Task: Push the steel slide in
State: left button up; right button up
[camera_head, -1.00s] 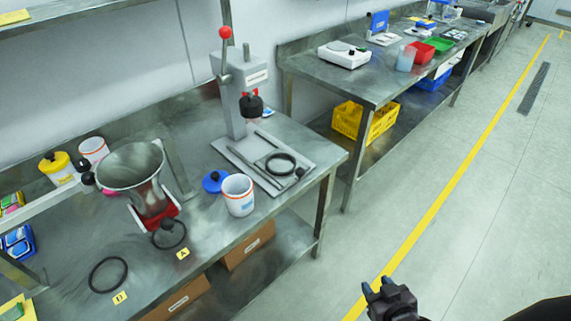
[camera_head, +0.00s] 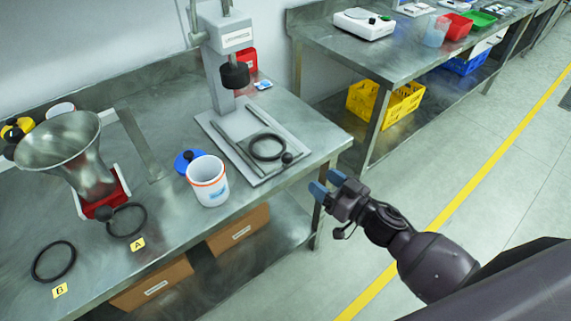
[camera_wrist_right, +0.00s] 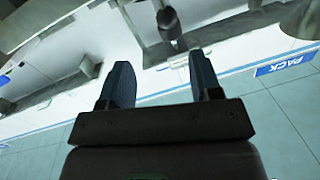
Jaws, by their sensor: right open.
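The steel slide (camera_head: 266,148) appears to be the flat plate between two rails on the press base, with a black ring on it and a black knob (camera_head: 287,158) at its front end. The slide sticks out in front of the press (camera_head: 228,75), whose black head hangs over the rear of the base. My right gripper (camera_head: 322,190) is open and empty, off the bench's right front corner, to the right of the knob and apart from it. In the right wrist view a dark knob (camera_wrist_right: 169,24) shows beyond the open fingers. My left gripper is not in view.
A white cup (camera_head: 207,184) and a blue lid (camera_head: 187,160) stand left of the press base. A steel hopper (camera_head: 65,145) on a red stand is farther left, with black rings by markers A and B. Another bench (camera_head: 385,60) is behind, across a gap.

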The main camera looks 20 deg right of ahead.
aim_at(286, 159)
jog(key=shift+n+g+y, duration=0.3)
jog(key=shift+y, duration=0.2)
jog(key=x, duration=1.2)
jog(key=shift+b, duration=0.4)
jog(key=shift+a, duration=0.1)
grip_shut()
